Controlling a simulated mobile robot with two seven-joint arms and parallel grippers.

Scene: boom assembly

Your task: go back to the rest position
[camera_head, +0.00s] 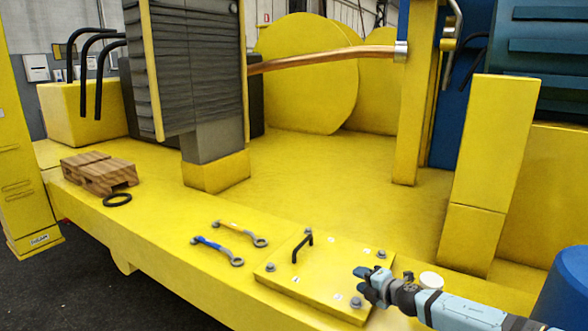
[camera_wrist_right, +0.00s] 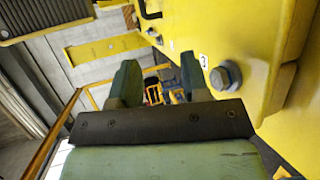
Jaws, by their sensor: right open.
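My right gripper (camera_head: 362,284) comes in from the lower right in the head view, beside the right edge of a yellow cover plate (camera_head: 325,277). In the right wrist view my right gripper (camera_wrist_right: 161,82) shows two greenish fingers standing apart with nothing between them. A grey bolt (camera_wrist_right: 225,75) on a yellow surface lies just right of the fingers there. The plate has a black handle (camera_head: 303,246) and bolts at its corners; one bolt (camera_head: 356,302) sits just below the gripper. My left gripper is not in view.
A blue-marked wrench (camera_head: 217,250) and an orange-marked wrench (camera_head: 240,232) lie left of the plate. Wooden blocks (camera_head: 98,172) and a black ring (camera_head: 118,199) lie farther left. A white round cap (camera_head: 431,281) is close to my right arm. A yellow post (camera_head: 485,170) stands behind it.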

